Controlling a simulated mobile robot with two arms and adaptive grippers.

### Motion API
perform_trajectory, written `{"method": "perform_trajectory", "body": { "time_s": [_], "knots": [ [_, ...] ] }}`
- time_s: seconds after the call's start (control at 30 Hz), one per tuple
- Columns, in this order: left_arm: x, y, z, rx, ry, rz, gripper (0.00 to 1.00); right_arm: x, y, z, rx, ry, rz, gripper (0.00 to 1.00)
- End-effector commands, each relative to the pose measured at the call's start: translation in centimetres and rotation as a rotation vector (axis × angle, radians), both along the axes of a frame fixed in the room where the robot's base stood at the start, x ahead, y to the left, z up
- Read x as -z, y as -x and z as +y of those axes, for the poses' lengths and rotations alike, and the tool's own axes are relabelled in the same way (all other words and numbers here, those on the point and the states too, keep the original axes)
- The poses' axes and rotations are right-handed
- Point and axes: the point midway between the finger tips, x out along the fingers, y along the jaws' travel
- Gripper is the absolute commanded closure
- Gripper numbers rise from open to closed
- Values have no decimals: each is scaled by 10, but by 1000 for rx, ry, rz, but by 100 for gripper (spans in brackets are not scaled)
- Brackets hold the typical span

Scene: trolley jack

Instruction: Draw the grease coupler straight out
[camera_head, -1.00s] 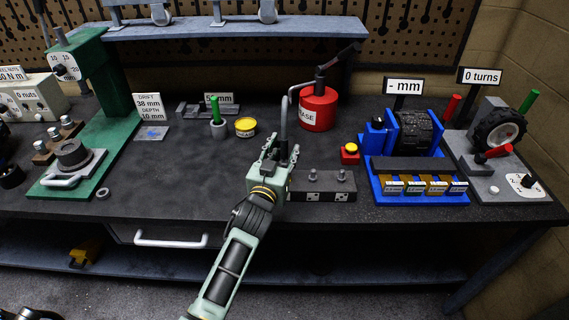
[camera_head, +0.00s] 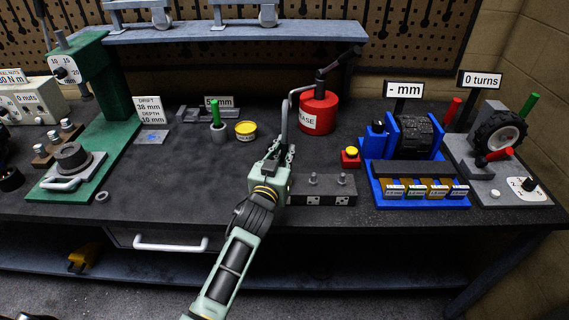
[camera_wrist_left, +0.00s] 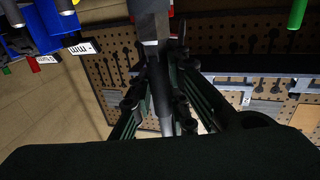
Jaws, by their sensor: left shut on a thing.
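The red grease pot (camera_head: 319,112) stands on the bench right of the middle, with a black pump lever on top. A grey curved hose comes off it and leads down to the grease coupler (camera_head: 284,126), a grey tube standing upright in my left gripper (camera_head: 281,157). In the left wrist view the gripper (camera_wrist_left: 165,100) has its fingers closed on either side of the grey coupler (camera_wrist_left: 158,85). The coupler's lower end is hidden by the gripper. A dark block with two fittings (camera_head: 325,188) sits just right of the gripper. My right gripper is not in view.
A yellow tin (camera_head: 245,131) and a green-handled tool in a cup (camera_head: 217,125) stand left of the gripper. A red box with a yellow button (camera_head: 350,156) and a blue machine (camera_head: 412,160) stand to the right.

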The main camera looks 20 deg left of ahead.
Motion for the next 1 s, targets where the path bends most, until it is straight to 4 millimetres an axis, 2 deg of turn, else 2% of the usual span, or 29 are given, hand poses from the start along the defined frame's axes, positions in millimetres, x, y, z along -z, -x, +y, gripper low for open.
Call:
{"method": "perform_trajectory", "body": {
  "time_s": [0.27, 1.0],
  "knots": [
    [-3, 0, 0, 1, 1, -2, 100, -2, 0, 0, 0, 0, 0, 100],
    [-40, 0, 0, 0, 0, -2, 100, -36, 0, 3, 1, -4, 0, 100]
  ]
}}
